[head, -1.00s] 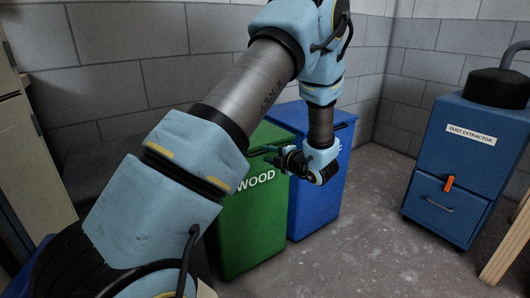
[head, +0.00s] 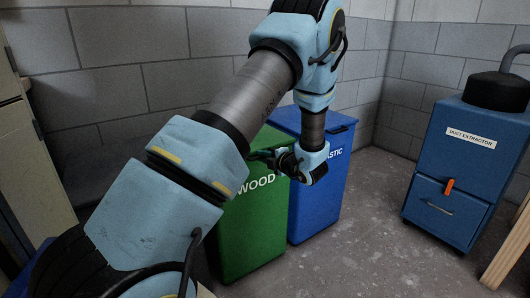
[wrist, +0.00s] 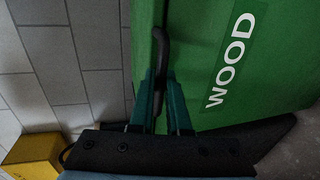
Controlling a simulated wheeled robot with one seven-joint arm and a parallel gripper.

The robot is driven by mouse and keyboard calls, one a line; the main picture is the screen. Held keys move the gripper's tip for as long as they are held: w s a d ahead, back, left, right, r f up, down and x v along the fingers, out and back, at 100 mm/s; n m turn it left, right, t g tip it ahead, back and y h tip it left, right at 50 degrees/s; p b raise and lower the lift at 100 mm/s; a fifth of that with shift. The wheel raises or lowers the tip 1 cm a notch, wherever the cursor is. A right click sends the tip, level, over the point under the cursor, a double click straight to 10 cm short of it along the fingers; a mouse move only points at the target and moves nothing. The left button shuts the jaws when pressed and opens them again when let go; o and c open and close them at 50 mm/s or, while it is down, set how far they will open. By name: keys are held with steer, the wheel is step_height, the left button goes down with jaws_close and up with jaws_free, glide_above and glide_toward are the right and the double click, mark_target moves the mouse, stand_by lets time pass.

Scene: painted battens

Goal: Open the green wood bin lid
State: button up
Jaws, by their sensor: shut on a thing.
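The green wood bin (head: 250,235) stands against the wall, with a white WOOD label on its front. Its green lid (head: 272,138) looks closed, though my arm hides much of it. In the wrist view the bin front (wrist: 205,50) lies sideways, and a black handle (wrist: 161,48) sits along the lid's front edge. My gripper (head: 258,155) is at that front edge, above the label. In the wrist view its teal fingers (wrist: 161,92) are shut on the black handle, one on each side.
A blue bin (head: 318,205) stands close on the right of the green one. A blue dust extractor (head: 455,170) stands further right. A pale cabinet (head: 30,150) is at the left. Grey floor (head: 370,235) is clear before the bins. The wrist view shows a yellow object (wrist: 32,155).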

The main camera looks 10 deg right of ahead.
jaws_close()
steer(key=shift+g+h, duration=0.3)
steer(key=shift+g, duration=0.2)
steer(key=r+p, duration=0.4)
steer(key=p, duration=0.1)
steer(key=r+p, duration=0.2)
steer(key=p, duration=0.1)
steer(key=shift+w+a+r, duration=0.2)
steer(key=shift+w+r, duration=0.15)
steer(key=shift+r, duration=0.05)
steer(key=shift+w+r+p, duration=0.1)
steer(key=shift+r+p, duration=0.65)
steer(key=shift+p, duration=0.5)
steer(key=shift+f, duration=0.1)
step_height(320, 180, up, 8)
steer(key=w+a+g+p, duration=0.1)
steer(key=w+g+p, duration=0.1)
steer(key=p, duration=0.8)
steer(key=shift+h, duration=0.4)
steer(key=shift+w+f, duration=0.1)
